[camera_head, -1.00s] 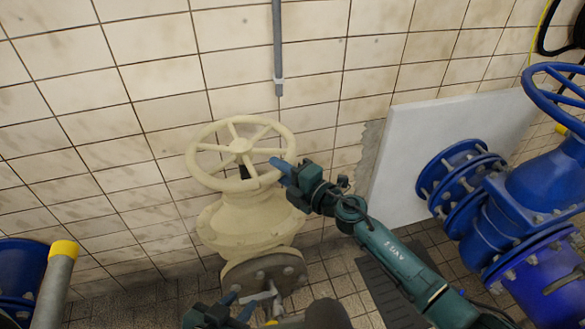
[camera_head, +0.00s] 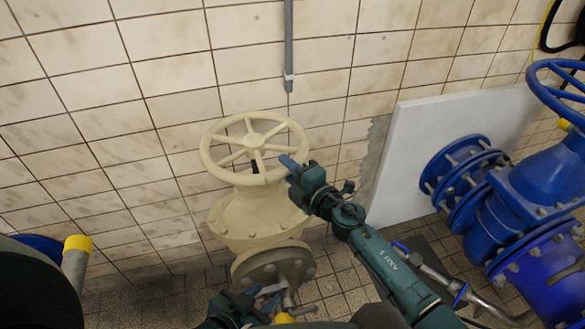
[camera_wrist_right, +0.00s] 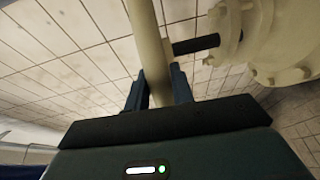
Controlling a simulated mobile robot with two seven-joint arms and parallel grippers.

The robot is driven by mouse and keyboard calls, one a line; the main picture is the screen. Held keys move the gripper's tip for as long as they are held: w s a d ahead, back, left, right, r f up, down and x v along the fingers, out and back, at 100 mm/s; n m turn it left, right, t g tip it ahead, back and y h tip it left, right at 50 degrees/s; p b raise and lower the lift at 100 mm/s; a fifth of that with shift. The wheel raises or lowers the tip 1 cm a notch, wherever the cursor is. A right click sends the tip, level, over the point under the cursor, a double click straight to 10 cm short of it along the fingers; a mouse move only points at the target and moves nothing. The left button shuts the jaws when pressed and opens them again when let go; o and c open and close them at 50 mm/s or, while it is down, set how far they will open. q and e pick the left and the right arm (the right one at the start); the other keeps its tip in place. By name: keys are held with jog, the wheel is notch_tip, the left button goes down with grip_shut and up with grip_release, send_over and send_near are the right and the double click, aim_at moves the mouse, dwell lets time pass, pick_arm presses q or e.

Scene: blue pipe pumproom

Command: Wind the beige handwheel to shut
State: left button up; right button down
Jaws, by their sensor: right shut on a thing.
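The beige handwheel (camera_head: 253,141) is a spoked ring on top of a beige valve body (camera_head: 258,212), left of centre in the head view. My right gripper (camera_head: 288,164) is shut on the right front part of its rim. In the right wrist view the rim (camera_wrist_right: 146,40) runs between the two fingers of my right gripper (camera_wrist_right: 158,88). A dark stem (camera_wrist_right: 196,44) shows beside it there. My left gripper (camera_head: 271,296) is low in the head view, in front of the valve's flange. Its fingers look apart, close to a small grey metal fitting (camera_head: 286,298).
A tiled wall (camera_head: 180,60) stands behind the valve, with a grey vertical pipe (camera_head: 289,45) above it. A white panel (camera_head: 425,150) and large blue valve piping (camera_head: 530,205) are at the right. A yellow-topped post (camera_head: 77,250) is at lower left.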

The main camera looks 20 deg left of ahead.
jog(key=shift+s+a+f, duration=0.1)
jog(key=shift+s+a, duration=0.1)
jog(key=shift+s, duration=0.1)
jog(key=c, duration=1.6)
grip_release()
jog(key=o, duration=0.4)
jog(key=shift+c, duration=0.2)
jog(key=shift+w+d, duration=0.1)
jog(key=shift+d, duration=0.1)
jog(key=shift+s+d+r+p, duration=0.2)
jog(key=shift+d+p, duration=0.05)
jog(key=shift+p, duration=0.05)
jog(key=p+v, duration=0.2)
jog(key=v, duration=1)
jog(key=shift+d+f, duration=0.1)
jog(key=shift+d, duration=0.05)
